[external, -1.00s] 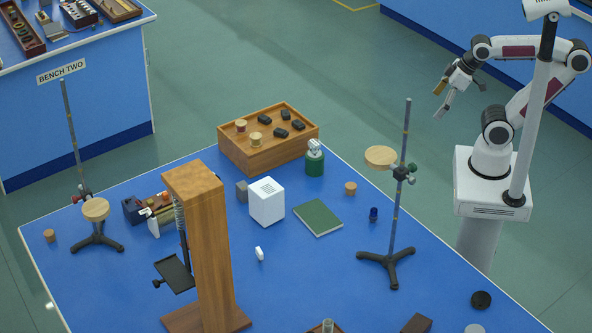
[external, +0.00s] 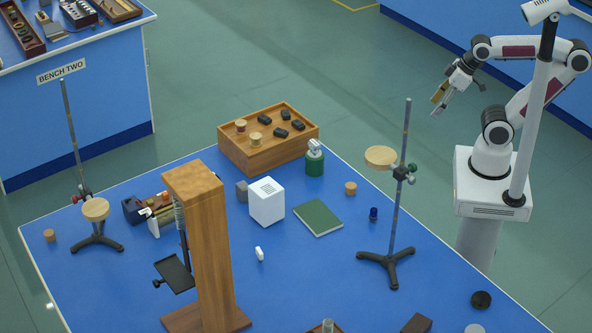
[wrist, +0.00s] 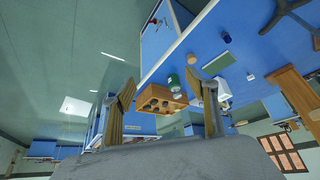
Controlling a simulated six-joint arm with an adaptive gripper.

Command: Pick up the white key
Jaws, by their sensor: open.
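A small white piece (external: 259,254), which looks like the white key, lies on the blue bench top in front of the white box (external: 267,201). In the wrist view a small white shape (wrist: 250,76) on the blue top looks like the same piece, but it is too small to be sure. My gripper (external: 437,105) is raised beyond the bench's right edge, far from the white piece. In the wrist view the fingers of my gripper (wrist: 165,90) are apart with nothing held between them.
A ring stand (external: 393,220) stands between my arm and the white piece. A tall wooden stand (external: 203,250) rises left of the piece. A green notebook (external: 318,217), a green-bodied container (external: 315,163) and a wooden tray (external: 245,160) lie behind. Clear blue surface surrounds the piece.

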